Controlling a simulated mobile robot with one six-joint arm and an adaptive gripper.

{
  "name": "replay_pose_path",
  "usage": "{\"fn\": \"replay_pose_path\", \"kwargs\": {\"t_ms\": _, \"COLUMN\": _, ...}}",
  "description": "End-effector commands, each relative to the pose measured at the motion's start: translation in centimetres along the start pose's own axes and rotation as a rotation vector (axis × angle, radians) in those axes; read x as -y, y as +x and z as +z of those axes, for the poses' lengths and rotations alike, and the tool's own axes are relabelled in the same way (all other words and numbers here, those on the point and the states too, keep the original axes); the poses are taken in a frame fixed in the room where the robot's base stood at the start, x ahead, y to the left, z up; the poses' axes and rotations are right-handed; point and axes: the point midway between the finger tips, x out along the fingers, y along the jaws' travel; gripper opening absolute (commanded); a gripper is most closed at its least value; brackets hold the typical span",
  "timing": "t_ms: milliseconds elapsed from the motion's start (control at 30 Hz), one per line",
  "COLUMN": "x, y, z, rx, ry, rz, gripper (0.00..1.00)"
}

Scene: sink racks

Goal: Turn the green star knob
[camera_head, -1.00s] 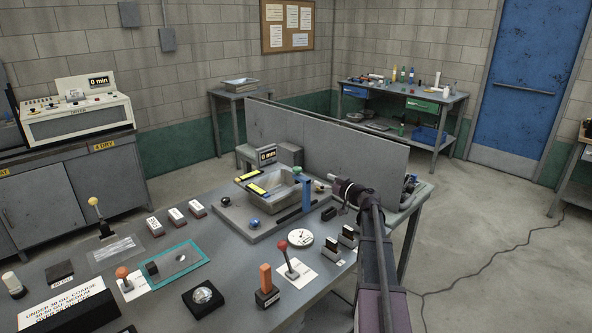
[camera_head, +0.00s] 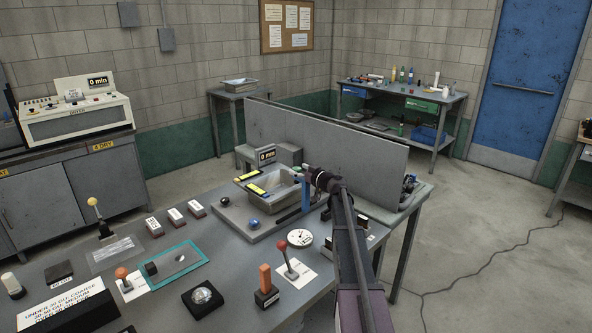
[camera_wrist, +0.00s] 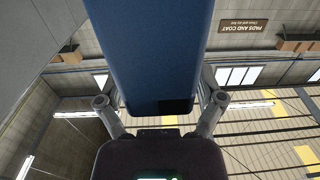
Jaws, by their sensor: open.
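My gripper (camera_head: 304,171) is at the top of a blue upright post (camera_head: 306,192) beside the grey sink unit (camera_head: 270,187) in the head view. The green star knob cannot be made out now; my gripper covers the post's top, where green showed earlier. In the wrist view, the blue post (camera_wrist: 158,50) fills the middle and its end lies between the two spread fingers of my gripper (camera_wrist: 160,100).
A tall grey panel (camera_head: 340,140) stands behind the sink. A blue ball knob (camera_head: 253,223) is at the sink's front. A round dial (camera_head: 299,237), a red-ball lever (camera_head: 284,255) and an orange handle (camera_head: 265,280) stand on the near bench. Small dark blocks stand near my arm.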

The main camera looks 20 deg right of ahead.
Motion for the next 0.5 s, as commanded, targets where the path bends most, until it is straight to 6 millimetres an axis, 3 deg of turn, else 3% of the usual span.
{"fn": "replay_pose_path", "kwargs": {"t_ms": 167, "x": -0.03, "y": 1.01, "z": 0.00, "rx": 0.000, "ry": 0.000, "rz": 0.001, "gripper": 0.87}}
{"fn": "replay_pose_path", "kwargs": {"t_ms": 500, "x": 0.08, "y": 1.16, "z": 0.00, "rx": 0.000, "ry": 0.000, "rz": 0.000, "gripper": 0.87}}
